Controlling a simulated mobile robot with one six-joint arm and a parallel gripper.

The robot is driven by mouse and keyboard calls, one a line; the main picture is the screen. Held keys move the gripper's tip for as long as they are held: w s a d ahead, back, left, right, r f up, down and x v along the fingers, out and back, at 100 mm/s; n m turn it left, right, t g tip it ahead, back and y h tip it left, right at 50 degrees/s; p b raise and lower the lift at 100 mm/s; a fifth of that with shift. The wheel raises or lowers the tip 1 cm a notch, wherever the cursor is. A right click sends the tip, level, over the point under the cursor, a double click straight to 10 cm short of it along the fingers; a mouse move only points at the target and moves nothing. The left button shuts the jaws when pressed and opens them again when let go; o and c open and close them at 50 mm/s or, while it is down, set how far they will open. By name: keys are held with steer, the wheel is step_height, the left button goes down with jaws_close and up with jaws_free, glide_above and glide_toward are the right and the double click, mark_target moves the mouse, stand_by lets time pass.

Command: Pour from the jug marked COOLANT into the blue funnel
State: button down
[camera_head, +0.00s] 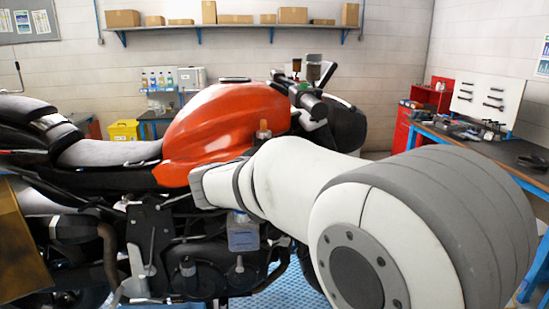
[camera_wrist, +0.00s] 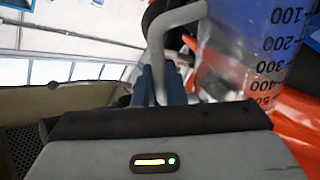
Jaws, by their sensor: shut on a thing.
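A clear jug (camera_wrist: 240,60) with a black scale from 100 to 500 fills the upper right of the wrist view. Its upper part looks blue; I cannot tell whether that is liquid or something behind. A grey curved handle (camera_wrist: 158,45) shows beside it. My gripper (camera_wrist: 165,88) is shut at this handle, its fingers partly hidden by the gripper body. In the head view my arm covers the gripper. A small clear container (camera_head: 243,232) shows below the arm; I cannot tell whether it is the same jug. No COOLANT marking is readable, and I cannot make out the blue funnel.
A motorcycle with an orange tank (camera_head: 222,118) stands close to my arm. A blue-framed workbench (camera_head: 510,160) with tools is at the right. A wall shelf (camera_head: 235,26) holds several boxes. Several bottles (camera_head: 160,80) stand at the back, near a yellow bin (camera_head: 123,130).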

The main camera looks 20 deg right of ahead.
steer(key=shift+a+f+b, duration=0.1)
steer(key=shift+f+b, duration=0.3)
steer(key=shift+f, duration=0.3)
step_height(320, 180, down, 2)
steer(key=shift+w+a+f+b, duration=0.15)
steer(key=shift+b, duration=1.1)
steer(key=shift+a+r+n+p, duration=0.1)
steer(key=shift+r+n+p, duration=0.3)
steer(key=shift+r+p, duration=0.35)
steer(key=shift+w+f, duration=0.15)
steer(key=shift+f, duration=0.2)
steer(key=shift+r, duration=0.15)
steer(key=shift+a+r+n+p, duration=0.15)
steer(key=shift+n+p, duration=0.15)
steer(key=shift+p, duration=0.85)
steer(key=shift+w, duration=0.1)
steer(key=shift+w+a, duration=0.1)
